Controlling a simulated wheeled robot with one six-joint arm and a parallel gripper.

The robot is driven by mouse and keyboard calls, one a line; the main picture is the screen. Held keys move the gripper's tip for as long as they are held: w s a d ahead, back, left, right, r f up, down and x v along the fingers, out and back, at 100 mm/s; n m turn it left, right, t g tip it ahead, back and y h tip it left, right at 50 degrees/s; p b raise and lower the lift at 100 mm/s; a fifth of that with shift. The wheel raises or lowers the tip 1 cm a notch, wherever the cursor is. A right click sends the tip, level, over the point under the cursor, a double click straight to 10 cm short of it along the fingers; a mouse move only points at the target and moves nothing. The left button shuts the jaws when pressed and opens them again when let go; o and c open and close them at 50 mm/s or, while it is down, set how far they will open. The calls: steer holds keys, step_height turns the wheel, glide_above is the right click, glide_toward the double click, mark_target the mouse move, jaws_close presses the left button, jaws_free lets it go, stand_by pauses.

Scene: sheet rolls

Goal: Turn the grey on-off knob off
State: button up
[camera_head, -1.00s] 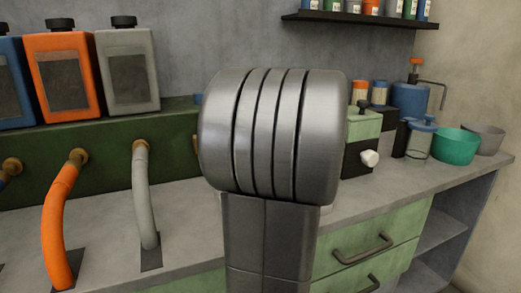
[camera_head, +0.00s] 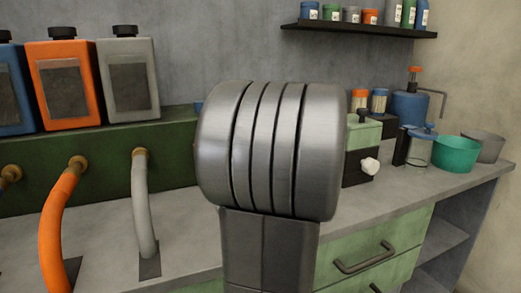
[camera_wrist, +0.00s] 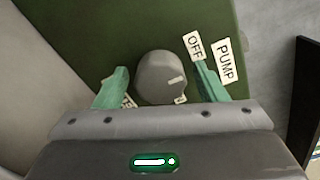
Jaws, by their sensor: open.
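A round grey knob (camera_wrist: 157,74) sits on a dark green panel (camera_wrist: 95,45) in the wrist view. A short white mark on the knob points right and slightly up. A white OFF label (camera_wrist: 194,45) is above and to the right of it. A PUMP label (camera_wrist: 227,61) is farther right. My gripper (camera_wrist: 161,70) is open, with one green finger left of the knob and the other right of it; I cannot tell whether either touches. Another label (camera_wrist: 128,101) by the left finger is partly hidden. The knob does not show in the head view.
My arm blocks the middle of the head view. Orange (camera_head: 62,88) and grey (camera_head: 128,82) canisters stand on a green ledge, with orange and grey hoses below. A green bowl (camera_head: 456,155) and bottles stand on the counter at right. A dark shelf (camera_head: 360,29) hangs above.

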steer(key=p+v, duration=0.1)
steer(key=v, duration=1.2)
steer(key=shift+s+p, duration=0.3)
steer(key=shift+s, duration=0.1)
steer(key=shift+w, duration=0.1)
steer(key=b+x, duration=0.1)
steer(key=x, duration=1.2)
steer(key=shift+w, duration=0.35)
steer(key=shift+b, duration=0.3)
